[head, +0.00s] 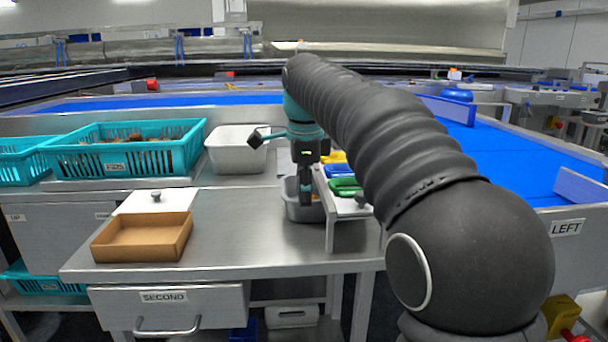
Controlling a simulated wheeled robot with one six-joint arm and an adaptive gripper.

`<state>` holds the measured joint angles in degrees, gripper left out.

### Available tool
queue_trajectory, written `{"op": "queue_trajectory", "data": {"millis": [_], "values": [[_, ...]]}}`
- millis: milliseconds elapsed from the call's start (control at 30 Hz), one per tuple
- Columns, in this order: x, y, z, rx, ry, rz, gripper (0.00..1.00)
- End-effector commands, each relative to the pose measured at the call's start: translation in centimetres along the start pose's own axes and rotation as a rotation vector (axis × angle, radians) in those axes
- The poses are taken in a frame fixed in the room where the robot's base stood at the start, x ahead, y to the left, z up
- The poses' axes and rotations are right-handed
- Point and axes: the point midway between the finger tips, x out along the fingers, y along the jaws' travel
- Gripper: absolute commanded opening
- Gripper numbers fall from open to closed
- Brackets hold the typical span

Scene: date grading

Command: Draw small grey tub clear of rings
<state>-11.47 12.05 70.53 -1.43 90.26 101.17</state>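The small grey tub (292,208) stands on the steel bench, partly under and against the left side of a low raised shelf (331,228). Something orange shows inside the tub, too small to make out. My gripper (305,198) points down at the tub, its fingers overlapping the tub's near wall. I cannot tell whether the fingers grip the wall or are open. Coloured pieces, yellow (334,157) and green (345,187), lie on the shelf right of my gripper; they may be the rings. My arm hides the shelf's right side.
A white-grey bin (236,155) stands behind left. Teal crates (120,166) hold brown items further left. A brown tray (143,237) and a white lid with a knob (156,198) lie at the left. Bare bench (235,232) lies between tray and tub.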

Motion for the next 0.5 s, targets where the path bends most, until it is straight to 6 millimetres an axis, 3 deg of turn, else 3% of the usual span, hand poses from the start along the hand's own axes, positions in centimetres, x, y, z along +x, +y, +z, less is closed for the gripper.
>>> {"op": "queue_trajectory", "data": {"millis": [200, 500], "values": [[3.3, 0.0, 0.0, 0.000, 0.000, 0.001, 0.33], [4.9, 0.0, 0.0, 0.000, 0.000, -0.001, 0.33]]}}
